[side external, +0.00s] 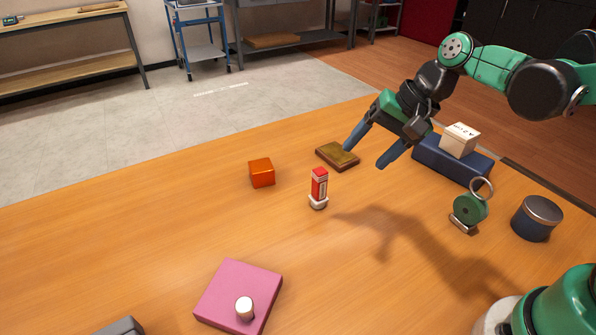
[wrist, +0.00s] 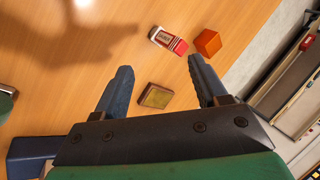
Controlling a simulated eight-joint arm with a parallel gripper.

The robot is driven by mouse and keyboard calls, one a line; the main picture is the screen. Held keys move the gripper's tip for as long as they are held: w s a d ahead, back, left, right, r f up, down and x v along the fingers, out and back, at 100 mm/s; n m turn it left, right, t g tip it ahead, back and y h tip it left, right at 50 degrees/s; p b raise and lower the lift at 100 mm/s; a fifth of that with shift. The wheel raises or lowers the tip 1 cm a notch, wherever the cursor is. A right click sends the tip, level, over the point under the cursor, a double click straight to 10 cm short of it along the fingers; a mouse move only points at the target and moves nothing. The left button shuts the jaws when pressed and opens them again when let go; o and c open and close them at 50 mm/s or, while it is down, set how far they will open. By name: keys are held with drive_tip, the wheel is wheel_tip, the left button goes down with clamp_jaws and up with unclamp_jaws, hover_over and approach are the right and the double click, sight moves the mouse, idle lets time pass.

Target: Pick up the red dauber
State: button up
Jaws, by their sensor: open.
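The red dauber (side external: 319,187) stands upright on the wooden table, with a red body and a white base. It also shows in the wrist view (wrist: 168,40), beyond the fingertips and left of the orange cube. My gripper (side external: 369,151) is open and empty, above the table and to the right of the dauber in the side view. In the wrist view my gripper (wrist: 160,64) shows two blue-grey fingers spread apart, and the dauber is clear of both.
An orange cube (side external: 262,173) and a flat brown-gold block (side external: 338,156) are near the dauber. A pink block (side external: 237,291) bears a small white cylinder (side external: 244,308). A blue box (side external: 450,161) with a cream box, a green round device (side external: 468,210) and a dark tin (side external: 537,219) stand right.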

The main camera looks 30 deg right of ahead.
sight(314, 184)
drive_tip(key=w+f+m+g+y, duration=0.1)
drive_tip(key=w+f+m+y, duration=0.1)
drive_tip(key=m, duration=0.1)
drive_tip(key=w+f+m+g+y, duration=0.1)
drive_tip(key=w+f+m+y, duration=0.1)
drive_tip(key=m+y, duration=0.1)
drive_tip(key=w+a+f+m+g+y, duration=0.1)
drive_tip(key=w+f+m+y, duration=0.1)
drive_tip(key=m+y, duration=0.1)
drive_tip(key=shift+w+f+m, duration=0.25)
drive_tip(key=shift+w+m, duration=0.05)
drive_tip(key=shift+w, duration=0.1)
drive_tip(key=shift+s+d+f+m+g+y, duration=0.15)
drive_tip(key=shift+f+m+g+y, duration=0.35)
drive_tip(key=shift+f+y, duration=0.25)
drive_tip(key=shift+x, duration=2.8)
clamp_jaws()
